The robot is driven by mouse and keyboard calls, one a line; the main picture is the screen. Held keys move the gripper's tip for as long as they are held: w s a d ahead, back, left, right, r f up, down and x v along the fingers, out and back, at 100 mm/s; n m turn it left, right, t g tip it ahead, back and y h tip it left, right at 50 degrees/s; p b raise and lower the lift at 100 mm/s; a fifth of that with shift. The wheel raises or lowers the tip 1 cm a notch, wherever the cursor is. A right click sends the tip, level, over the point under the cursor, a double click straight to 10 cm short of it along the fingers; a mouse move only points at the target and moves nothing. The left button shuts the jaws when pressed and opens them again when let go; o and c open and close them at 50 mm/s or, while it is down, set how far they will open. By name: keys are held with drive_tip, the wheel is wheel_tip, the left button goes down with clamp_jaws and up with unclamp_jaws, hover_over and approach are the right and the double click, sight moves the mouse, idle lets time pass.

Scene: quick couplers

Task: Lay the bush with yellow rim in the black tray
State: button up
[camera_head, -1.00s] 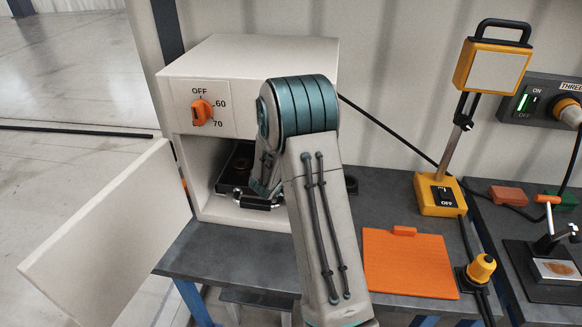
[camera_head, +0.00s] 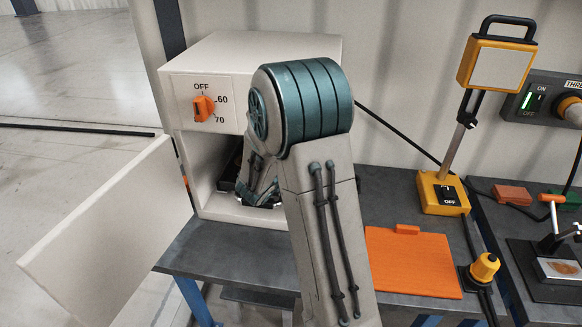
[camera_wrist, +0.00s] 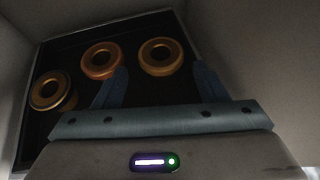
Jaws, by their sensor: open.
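Three ring-shaped bushes stand on a dark tray (camera_wrist: 75,45) inside the white oven, dimly lit in the wrist view. The right bush (camera_wrist: 160,57) looks golden yellow, the middle bush (camera_wrist: 101,60) more orange, and the left bush (camera_wrist: 50,92) brownish gold. The dim light makes it hard to tell which rim is yellow. My gripper (camera_wrist: 160,82) is open and empty, inside the oven. The right bush lies ahead, between the lines of its two fingers; the left finger is close below the middle bush. In the head view my arm hides the bushes and most of the tray.
The oven (camera_head: 250,60) has its door (camera_head: 100,215) swung open to the left, and its walls are close around my gripper. An orange plate (camera_head: 412,262) lies on the bench, with a yellow lamp base (camera_head: 438,193) behind it.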

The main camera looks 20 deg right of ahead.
drive_tip(key=v, duration=0.4)
drive_tip(key=shift+s+a+r, duration=0.1)
drive_tip(key=shift+s+a, duration=0.1)
drive_tip(key=shift+a, duration=0.05)
drive_tip(key=shift+s, duration=0.1)
idle(1.0)
